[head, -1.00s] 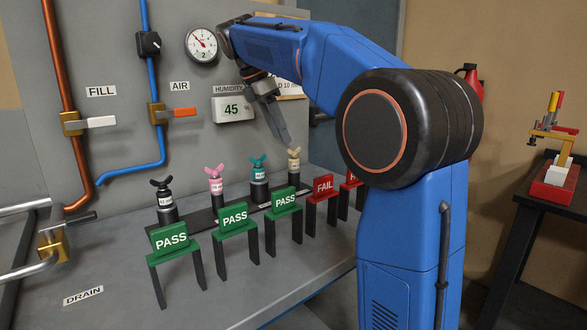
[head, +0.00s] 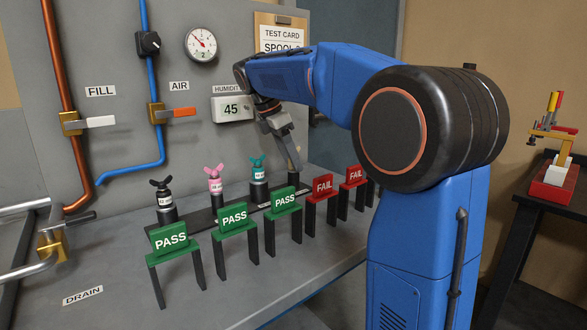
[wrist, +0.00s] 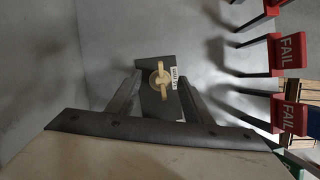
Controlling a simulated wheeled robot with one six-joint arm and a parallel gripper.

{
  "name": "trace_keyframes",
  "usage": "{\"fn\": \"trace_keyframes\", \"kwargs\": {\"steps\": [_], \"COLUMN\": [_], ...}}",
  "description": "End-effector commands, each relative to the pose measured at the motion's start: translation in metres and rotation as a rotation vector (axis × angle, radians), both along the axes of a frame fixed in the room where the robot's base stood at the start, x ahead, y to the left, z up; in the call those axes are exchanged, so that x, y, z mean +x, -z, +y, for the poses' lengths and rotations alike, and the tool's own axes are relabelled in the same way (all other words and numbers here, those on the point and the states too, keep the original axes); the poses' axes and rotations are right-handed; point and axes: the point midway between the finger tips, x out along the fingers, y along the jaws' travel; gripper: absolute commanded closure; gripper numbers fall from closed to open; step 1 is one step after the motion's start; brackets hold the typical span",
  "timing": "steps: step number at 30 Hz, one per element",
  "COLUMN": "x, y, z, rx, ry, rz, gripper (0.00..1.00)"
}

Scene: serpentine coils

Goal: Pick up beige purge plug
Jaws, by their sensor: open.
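The beige purge plug (wrist: 160,77) shows in the wrist view from above, with its winged top and a white label. It stands at the end of a dark strip, between the tips of my gripper's two fingers and a little beyond them. My gripper (wrist: 160,92) is open, and I see no finger clearly touching the plug. In the head view my gripper (head: 292,160) points down at the right end of the plug row and hides the beige plug's top.
Black (head: 162,188), pink (head: 215,180) and teal (head: 258,172) plugs stand to the left on the dark strip (head: 195,218). Green PASS signs (head: 234,217) and red FAIL signs (head: 322,186) stand in front. A humidity display (head: 232,108) is on the panel behind.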

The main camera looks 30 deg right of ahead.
Motion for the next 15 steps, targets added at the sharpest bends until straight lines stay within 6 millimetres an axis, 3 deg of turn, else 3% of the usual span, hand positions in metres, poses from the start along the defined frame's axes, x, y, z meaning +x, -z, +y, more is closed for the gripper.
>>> {"fn": "trace_keyframes", "kwargs": {"steps": [3,4,9,15], "x": [0.0000,0.0000,0.0000,0.0000], "y": [-0.0003,-0.0004,-0.0005,-0.0009], "z": [0.0000,0.0001,0.0001,0.0000], "rx": [0.000,0.000,0.000,0.000], "ry": [0.000,0.000,0.000,0.000], "rz": [0.000,0.000,0.000,-0.001], "gripper": [0.54,0.59,0.99,1.00]}}
